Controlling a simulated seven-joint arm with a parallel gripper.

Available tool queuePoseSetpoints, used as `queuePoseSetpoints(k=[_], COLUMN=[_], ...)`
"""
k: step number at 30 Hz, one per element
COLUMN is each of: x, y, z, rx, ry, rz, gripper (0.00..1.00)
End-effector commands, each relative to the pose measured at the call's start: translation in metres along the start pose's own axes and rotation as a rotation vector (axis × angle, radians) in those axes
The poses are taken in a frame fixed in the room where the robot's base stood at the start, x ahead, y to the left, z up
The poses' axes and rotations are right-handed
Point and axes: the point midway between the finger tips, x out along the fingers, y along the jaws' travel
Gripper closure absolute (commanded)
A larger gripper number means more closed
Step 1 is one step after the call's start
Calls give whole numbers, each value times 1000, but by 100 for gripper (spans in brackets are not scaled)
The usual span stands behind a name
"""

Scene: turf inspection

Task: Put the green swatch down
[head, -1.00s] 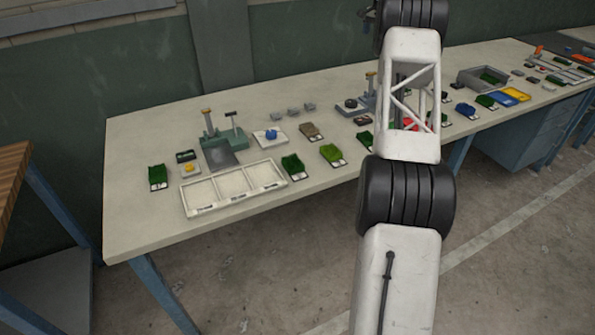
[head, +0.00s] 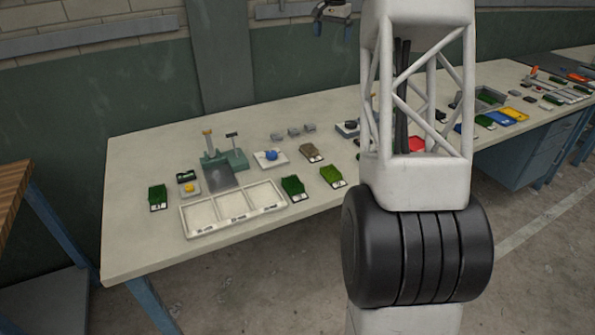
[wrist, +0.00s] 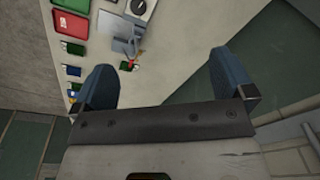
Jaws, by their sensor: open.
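My gripper (head: 333,33) is raised at the top of the head view, high above the bench. In the wrist view my gripper (wrist: 162,64) has its two blue fingers wide apart with nothing between them. Several green swatches on cards lie on the bench: one at the far left (head: 157,198), a dark one right of the white tray (head: 294,187), and a lighter one beside it (head: 333,176). I cannot tell which one the task means. The white three-compartment tray (head: 183,221) looks empty. My arm hides part of the bench.
A green-based stand (head: 238,159) is behind the tray. A white block with a blue piece (head: 271,156) and a brown swatch (head: 311,152) lie nearby. The wrist view shows a red tray (wrist: 72,25) on the bench. The bench's front left is clear.

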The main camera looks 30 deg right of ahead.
Motion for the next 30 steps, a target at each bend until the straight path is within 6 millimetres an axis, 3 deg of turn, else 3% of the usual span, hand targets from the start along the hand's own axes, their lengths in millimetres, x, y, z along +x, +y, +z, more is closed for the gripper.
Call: queuePoseSetpoints(k=[3,14,30], x=[-14,-41,-56], y=[-4,-6,19], z=[37,144,306], rx=[-45,-177,-373], ry=[5,22,45], rz=[-5,-19,-41], gripper=[0,0,0])
